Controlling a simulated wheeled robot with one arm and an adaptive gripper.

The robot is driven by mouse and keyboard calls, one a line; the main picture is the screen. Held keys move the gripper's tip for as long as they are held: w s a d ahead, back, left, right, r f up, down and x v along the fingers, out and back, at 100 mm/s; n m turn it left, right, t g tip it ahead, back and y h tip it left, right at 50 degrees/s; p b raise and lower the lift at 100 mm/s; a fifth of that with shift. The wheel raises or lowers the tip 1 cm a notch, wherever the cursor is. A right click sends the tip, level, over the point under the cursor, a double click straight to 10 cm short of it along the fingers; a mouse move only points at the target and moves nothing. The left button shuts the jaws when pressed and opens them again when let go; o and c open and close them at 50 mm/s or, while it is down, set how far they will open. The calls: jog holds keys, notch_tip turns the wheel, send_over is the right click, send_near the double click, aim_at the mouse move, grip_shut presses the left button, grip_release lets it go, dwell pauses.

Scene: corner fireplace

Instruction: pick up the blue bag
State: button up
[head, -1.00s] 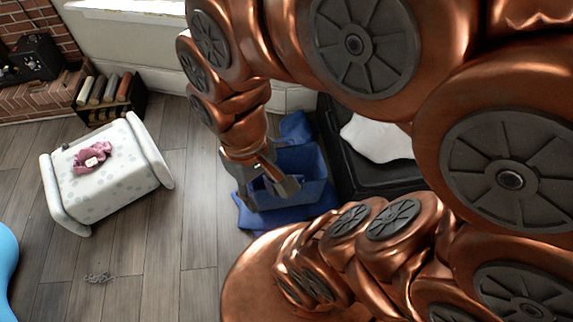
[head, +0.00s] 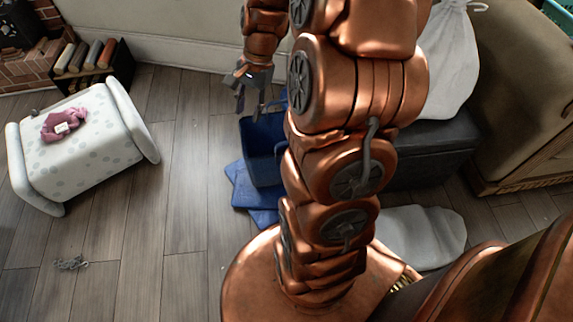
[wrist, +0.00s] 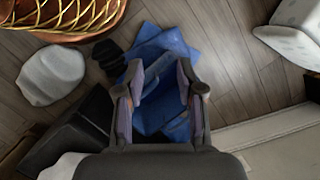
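The blue bag (head: 262,150) stands open at the top on the floor, partly hidden behind my arm in the head view. Flat blue pieces (head: 245,190) lie under and in front of it. My gripper (head: 251,106) is open and empty, and in the head view its fingers show just above the bag's rim. In the wrist view my gripper (wrist: 161,92) has its fingers wide apart, with blue material (wrist: 158,82) showing between and beyond them. I cannot tell whether the fingers touch the bag; none of it looks gripped.
A dark chest (head: 430,155) stands right of the bag, with a white sack (head: 450,60) on it. A grey-white cushion (head: 425,235) lies on the floor. A dotted white ottoman (head: 85,150) holds a pink cloth (head: 64,125). Wooden floor (head: 185,190) is clear between ottoman and bag.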

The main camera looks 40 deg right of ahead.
jog(key=d+f+m+b, duration=0.3)
jog(key=d+f+b, duration=0.1)
jog(key=d+f, duration=0.3)
jog(key=d+f+m+t+b, duration=0.1)
jog(key=d+f+m+b, duration=0.3)
jog(key=f, duration=0.6)
jog(key=w+d+f+m+t+b, duration=0.1)
jog(key=d+f+m+b, duration=0.2)
jog(key=d+f, duration=0.6)
jog(key=shift+d+f+b, duration=0.25)
jog(key=shift+d+b, duration=0.05)
jog(key=shift+b, duration=0.95)
jog(key=shift+d+f+m, duration=0.1)
jog(key=shift+f+m, duration=0.15)
jog(key=shift+m, duration=0.05)
jog(key=shift+b+x, duration=2.15)
jog(key=shift+x, duration=1.55)
jog(key=shift+w+r, duration=0.1)
jog(key=shift+r, duration=0.1)
grip_shut()
jog(key=shift+t, duration=0.3)
